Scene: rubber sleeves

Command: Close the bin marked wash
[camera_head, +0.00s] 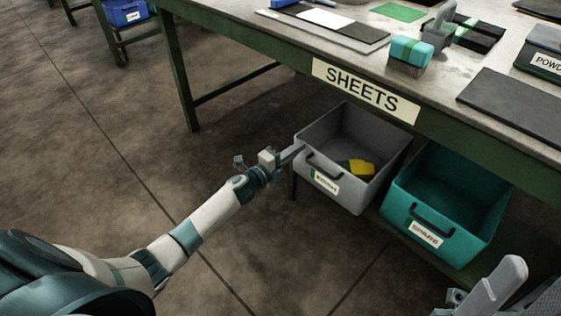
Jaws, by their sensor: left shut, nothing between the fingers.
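Two open bins stand out below the table's front edge. The left one is a grey bin (349,198) with a dark handle and a white label; a yellow and dark green item lies inside. The right one is a teal bin (458,246), seemingly empty, also with a handle and label. Both labels are too small to read surely, so I cannot tell which bin, if either, is marked wash. My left gripper (294,153) is shut and empty, its tips at the grey bin's front left corner; contact is unclear. My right gripper (488,292) is partly cut off at bottom right.
The green-framed table (440,82) carries a SHEETS sign (366,91), a teal and grey block (409,55), dark mats (515,106) and a labelled box (543,55). A blue bin (126,13) sits at far left. The floor left of the bins is clear.

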